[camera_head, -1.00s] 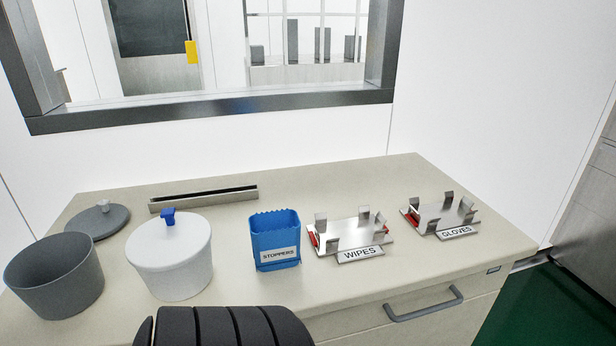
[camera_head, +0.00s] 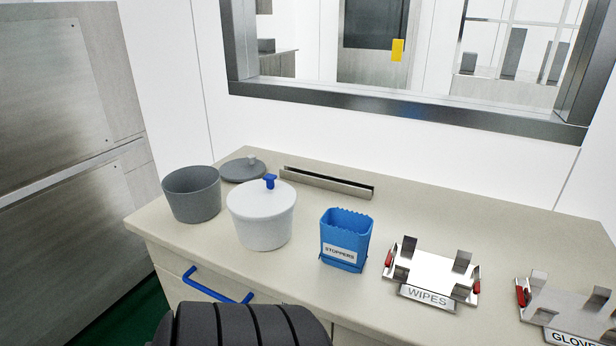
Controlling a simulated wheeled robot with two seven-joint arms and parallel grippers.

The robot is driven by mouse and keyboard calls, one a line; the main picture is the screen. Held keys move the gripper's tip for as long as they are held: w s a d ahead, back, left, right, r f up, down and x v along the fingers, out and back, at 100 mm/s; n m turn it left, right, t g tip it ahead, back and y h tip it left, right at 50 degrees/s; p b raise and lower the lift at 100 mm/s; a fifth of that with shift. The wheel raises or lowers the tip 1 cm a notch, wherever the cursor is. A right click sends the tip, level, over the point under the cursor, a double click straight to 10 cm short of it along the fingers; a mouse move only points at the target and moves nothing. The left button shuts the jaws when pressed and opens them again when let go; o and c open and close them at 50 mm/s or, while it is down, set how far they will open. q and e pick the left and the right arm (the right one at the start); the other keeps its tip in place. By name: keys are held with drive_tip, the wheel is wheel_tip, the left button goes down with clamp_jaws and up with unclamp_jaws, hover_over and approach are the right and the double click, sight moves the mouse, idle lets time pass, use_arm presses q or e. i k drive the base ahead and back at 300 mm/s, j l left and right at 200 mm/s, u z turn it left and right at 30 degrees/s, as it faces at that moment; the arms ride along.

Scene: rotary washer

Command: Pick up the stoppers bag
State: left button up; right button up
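The blue stoppers bag (camera_head: 346,238) stands upright on the counter, right of the white lidded pot. It has a jagged open top edge and a white label reading STOPPERS. Its inside is mostly hidden from this angle. Neither of my grippers shows in the head view, and nothing touches the bag.
The counter (camera_head: 300,285) also holds a grey bucket (camera_head: 192,196), a grey lid (camera_head: 243,169), a white lidded pot (camera_head: 262,217), a metal rail (camera_head: 327,183), a wipes holder (camera_head: 432,272) and a gloves holder (camera_head: 570,310). A window frame (camera_head: 400,107) is behind. Drawer handle (camera_head: 215,287) is blue.

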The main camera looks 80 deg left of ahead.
sight(345, 236)
drive_tip(key=i+u, duration=0.1)
drive_tip(key=u, duration=0.4)
drive_tip(key=i+l+u, duration=0.1)
drive_tip(key=u, duration=0.35)
drive_tip(key=l+u, duration=0.2)
drive_tip(key=u, duration=0.3)
drive_tip(key=i+l+u, duration=0.1)
drive_tip(key=u, duration=0.4)
drive_tip(key=l+u, duration=0.2)
drive_tip(key=u, duration=0.3)
